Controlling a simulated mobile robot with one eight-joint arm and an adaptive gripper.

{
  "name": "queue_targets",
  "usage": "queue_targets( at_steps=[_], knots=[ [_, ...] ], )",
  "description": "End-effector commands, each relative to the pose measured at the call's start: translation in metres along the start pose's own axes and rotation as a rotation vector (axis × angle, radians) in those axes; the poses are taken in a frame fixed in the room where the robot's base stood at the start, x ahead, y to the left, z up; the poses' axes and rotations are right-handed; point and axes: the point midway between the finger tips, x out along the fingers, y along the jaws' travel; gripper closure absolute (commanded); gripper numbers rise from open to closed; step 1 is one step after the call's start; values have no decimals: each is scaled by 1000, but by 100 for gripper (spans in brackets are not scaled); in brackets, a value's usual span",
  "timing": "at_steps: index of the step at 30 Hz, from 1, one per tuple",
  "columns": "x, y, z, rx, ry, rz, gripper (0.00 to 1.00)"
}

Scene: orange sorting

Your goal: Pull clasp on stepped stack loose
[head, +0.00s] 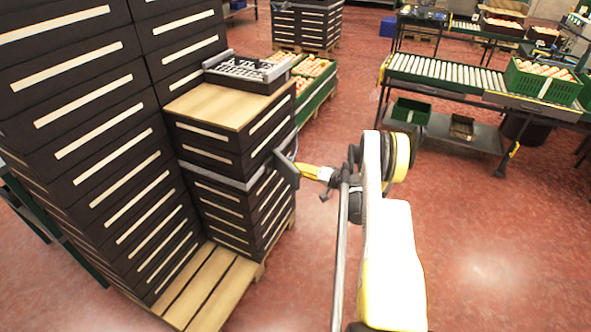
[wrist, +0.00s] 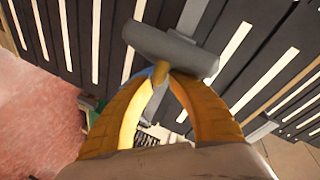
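The stepped stack of dark crates (head: 205,155) stands on a wooden pallet, and its side also fills much of the wrist view (wrist: 95,30). A grey strap (head: 212,177) runs around its lower step, also visible in the wrist view (wrist: 193,14). The grey clasp (head: 287,168) is at the stack's right side; the wrist view shows it as a bar with a stem (wrist: 170,48). My gripper (head: 303,171) has its yellow fingers (wrist: 163,76) closed around the stem. Whether the clasp touches the strap is unclear.
A tray with a grey rack (head: 247,68) tops the step beside a bare wooden board (head: 215,104). The wooden pallet (head: 212,290) juts out below. Orange-filled green crates (head: 318,92) stand behind. A roller conveyor (head: 446,76) is at right. Red floor at lower right is open.

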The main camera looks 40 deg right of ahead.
Motion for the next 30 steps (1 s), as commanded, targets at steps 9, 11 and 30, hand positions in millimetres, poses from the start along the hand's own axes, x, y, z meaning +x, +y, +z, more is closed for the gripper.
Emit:
queue_targets(
  at_steps=[9,11,30],
  knots=[
    [-71,0,-1,1,4,2,79],
    [-81,0,0,0,2,1,79],
    [-99,0,0,0,0,0,79]
  ],
)
